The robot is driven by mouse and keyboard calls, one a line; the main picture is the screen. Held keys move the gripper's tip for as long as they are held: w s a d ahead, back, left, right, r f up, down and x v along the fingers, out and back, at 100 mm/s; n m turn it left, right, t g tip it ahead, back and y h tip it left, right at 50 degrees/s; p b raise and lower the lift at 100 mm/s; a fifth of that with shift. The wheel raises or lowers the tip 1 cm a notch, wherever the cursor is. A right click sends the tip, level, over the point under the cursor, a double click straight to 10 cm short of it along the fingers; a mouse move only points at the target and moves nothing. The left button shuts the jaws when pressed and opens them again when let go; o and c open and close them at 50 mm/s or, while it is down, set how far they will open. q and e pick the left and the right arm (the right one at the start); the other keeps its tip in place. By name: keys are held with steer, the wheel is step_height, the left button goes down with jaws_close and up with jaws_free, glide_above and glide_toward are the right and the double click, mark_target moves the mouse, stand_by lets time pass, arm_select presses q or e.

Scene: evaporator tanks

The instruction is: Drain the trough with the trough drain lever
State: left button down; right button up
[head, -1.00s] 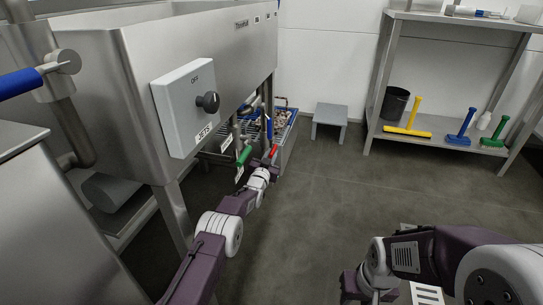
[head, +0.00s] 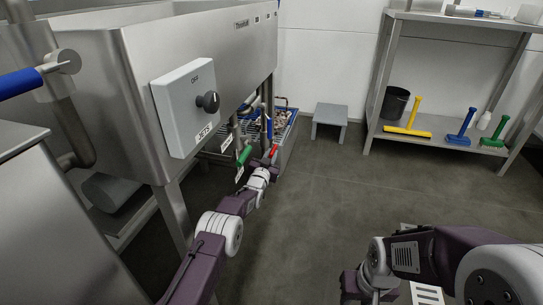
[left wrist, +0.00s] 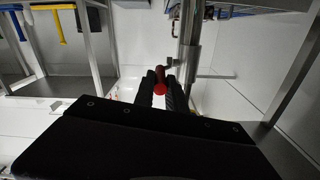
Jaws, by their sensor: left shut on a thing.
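The trough (head: 215,50) is a large steel tank on legs at the left of the head view. Under its far end, a red lever handle (head: 274,151) stands by the pipework. My left gripper (head: 268,161) reaches it from below. In the left wrist view the red handle (left wrist: 160,79) sits between the two dark fingers of my left gripper (left wrist: 161,92), which are shut on it. The handle's lower part is hidden there. A green lever handle (head: 244,155) is just left of it, apart from the gripper. My right arm is at lower right; its fingers do not show.
A grey switch box (head: 177,103) with a black knob, marked OFF and JETS, juts from the trough front. A blue-edged bin (head: 288,137) stands behind the levers. A step stool (head: 330,115) and a shelf rack (head: 450,140) are beyond. The middle floor is clear.

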arm_select(q)
step_height(320, 180, up, 3)
steer(key=g+p, duration=0.1)
steer(key=p, duration=0.3)
steer(key=shift+f+g, duration=0.1)
steer(key=shift+g, duration=0.2)
steer(key=shift+w+g+p, duration=0.15)
steer(key=shift+g+p, duration=0.25)
steer(key=c, duration=1.4)
jaws_free()
steer(key=shift+o, duration=0.2)
